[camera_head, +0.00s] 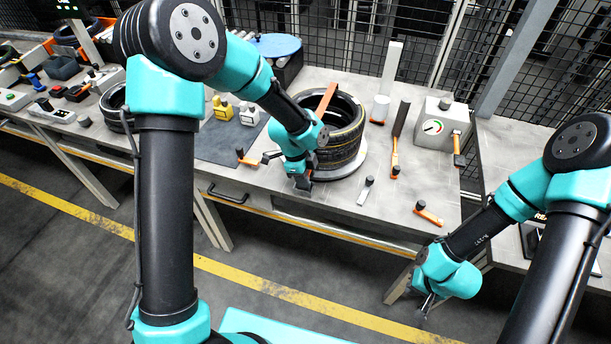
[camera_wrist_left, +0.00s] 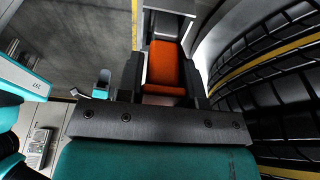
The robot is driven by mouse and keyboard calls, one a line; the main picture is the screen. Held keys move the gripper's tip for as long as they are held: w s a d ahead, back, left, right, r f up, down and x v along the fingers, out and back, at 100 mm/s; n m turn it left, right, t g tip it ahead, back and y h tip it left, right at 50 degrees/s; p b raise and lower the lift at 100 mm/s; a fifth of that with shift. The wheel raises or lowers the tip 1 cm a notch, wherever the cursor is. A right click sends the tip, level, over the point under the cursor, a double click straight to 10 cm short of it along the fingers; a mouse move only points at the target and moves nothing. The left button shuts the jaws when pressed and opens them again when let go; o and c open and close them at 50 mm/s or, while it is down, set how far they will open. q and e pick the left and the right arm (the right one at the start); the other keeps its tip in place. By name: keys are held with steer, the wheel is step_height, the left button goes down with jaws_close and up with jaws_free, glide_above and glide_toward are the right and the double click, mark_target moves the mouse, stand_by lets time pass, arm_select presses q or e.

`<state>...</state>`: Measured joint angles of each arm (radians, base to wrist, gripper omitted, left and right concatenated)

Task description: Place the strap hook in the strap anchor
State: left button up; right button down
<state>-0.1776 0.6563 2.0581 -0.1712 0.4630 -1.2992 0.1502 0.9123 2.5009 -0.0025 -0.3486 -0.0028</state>
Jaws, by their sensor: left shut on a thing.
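A tyre (camera_head: 345,135) lies flat on a round light plate on the workbench. An orange strap (camera_head: 326,98) runs over its top edge. My left gripper (camera_head: 302,184) is low at the tyre's front side, near the bench's front edge. In the left wrist view, my left gripper (camera_wrist_left: 162,65) is shut on an orange strap end (camera_wrist_left: 162,68), which I take for the strap hook. A grey block (camera_wrist_left: 168,22) shows just beyond the fingers; I cannot tell whether it is the strap anchor. The tyre tread (camera_wrist_left: 265,85) is close beside the fingers. My right gripper (camera_head: 427,304) hangs empty before the bench; its jaws are unclear.
Orange-handled tools (camera_head: 429,213) lie right of the tyre, with a gauge box (camera_head: 437,125) behind them. A drawer handle (camera_head: 228,195) juts from the bench front. The floor before the bench is clear.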

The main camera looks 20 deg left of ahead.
arm_select(q)
steer(key=shift+f, duration=0.15)
steer(key=o, duration=1)
steer(key=v, duration=1.2)
